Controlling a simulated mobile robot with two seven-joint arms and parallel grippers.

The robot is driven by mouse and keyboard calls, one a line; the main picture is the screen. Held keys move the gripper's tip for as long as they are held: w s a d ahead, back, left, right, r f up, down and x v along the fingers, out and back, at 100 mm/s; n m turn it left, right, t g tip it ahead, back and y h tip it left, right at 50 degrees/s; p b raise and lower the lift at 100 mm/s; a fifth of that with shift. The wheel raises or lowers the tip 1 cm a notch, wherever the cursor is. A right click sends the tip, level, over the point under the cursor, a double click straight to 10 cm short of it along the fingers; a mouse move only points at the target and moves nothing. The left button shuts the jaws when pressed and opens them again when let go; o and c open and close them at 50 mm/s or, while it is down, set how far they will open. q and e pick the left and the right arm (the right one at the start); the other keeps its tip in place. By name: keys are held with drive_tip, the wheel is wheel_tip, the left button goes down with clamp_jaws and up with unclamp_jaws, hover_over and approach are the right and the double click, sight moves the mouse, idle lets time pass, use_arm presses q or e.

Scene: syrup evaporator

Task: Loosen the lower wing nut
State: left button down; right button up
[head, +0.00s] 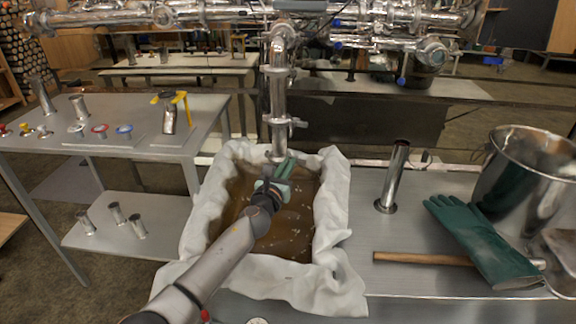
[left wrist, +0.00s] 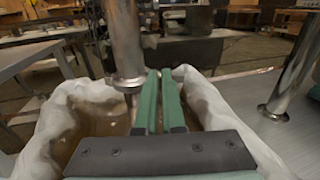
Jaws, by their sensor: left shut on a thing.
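A shiny vertical pipe (head: 278,95) hangs over a cloth-lined pan (head: 334,215) of brown liquid. A clamp with a small handle-like wing (head: 298,123) sits partway down the pipe. The pipe's lower end also shows in the left wrist view (left wrist: 125,45), with a wider collar at its bottom. My left gripper (head: 286,168) reaches over the pan. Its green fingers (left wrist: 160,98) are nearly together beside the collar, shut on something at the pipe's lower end. The lower wing nut itself is hidden at the fingertips and I cannot make out its shape. My right gripper is not in view.
A metal side table (head: 100,160) at left holds small fittings and a yellow-handled tool (head: 170,115).

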use_arm(q)
drive_tip(key=shift+a+n, duration=0.15)
drive_tip(key=shift+n, duration=1.05)
drive_tip(key=c, duration=1)
unclamp_jaws()
